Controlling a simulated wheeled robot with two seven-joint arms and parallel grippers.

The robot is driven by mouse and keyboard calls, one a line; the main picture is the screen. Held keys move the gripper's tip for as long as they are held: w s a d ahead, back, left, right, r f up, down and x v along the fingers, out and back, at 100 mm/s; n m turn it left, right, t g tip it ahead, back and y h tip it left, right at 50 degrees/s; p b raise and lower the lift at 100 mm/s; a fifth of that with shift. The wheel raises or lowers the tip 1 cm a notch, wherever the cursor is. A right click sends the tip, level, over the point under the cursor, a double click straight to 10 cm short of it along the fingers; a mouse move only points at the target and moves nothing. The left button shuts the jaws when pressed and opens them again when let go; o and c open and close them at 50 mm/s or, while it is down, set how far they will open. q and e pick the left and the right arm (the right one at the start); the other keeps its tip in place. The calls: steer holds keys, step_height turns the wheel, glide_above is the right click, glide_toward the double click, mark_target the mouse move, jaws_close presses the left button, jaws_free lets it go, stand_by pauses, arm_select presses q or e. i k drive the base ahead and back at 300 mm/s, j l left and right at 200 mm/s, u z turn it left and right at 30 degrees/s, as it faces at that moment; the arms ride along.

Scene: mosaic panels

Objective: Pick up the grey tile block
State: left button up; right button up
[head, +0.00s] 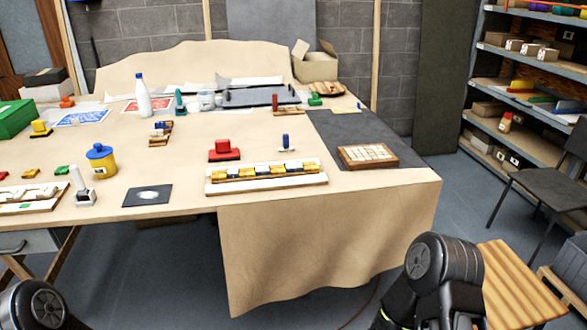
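I cannot tell for sure which piece is the grey tile block. A pale grey piece with an upright handle (82,189) stands at the left front of the table. A small piece with a blue knob on a pale base (287,146) stands right of centre. A panel with a row of yellow and white pieces (266,184) lies at the front. Only dark joints of my arms show at the bottom left and bottom right; neither gripper is in view.
The tan-covered table (190,197) has a cloth hanging over its front right. A yellow pot with a blue lid (101,162), a white bottle (142,97), a dark square plate (148,195) and a wooden tray of pale tiles (367,157) stand on it. Shelves (530,90) and a chair (550,180) are at right.

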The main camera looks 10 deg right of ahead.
mark_target(296, 167)
steer(key=i+j, duration=0.1)
steer(key=i, duration=1.05)
steer(key=z, duration=1.85)
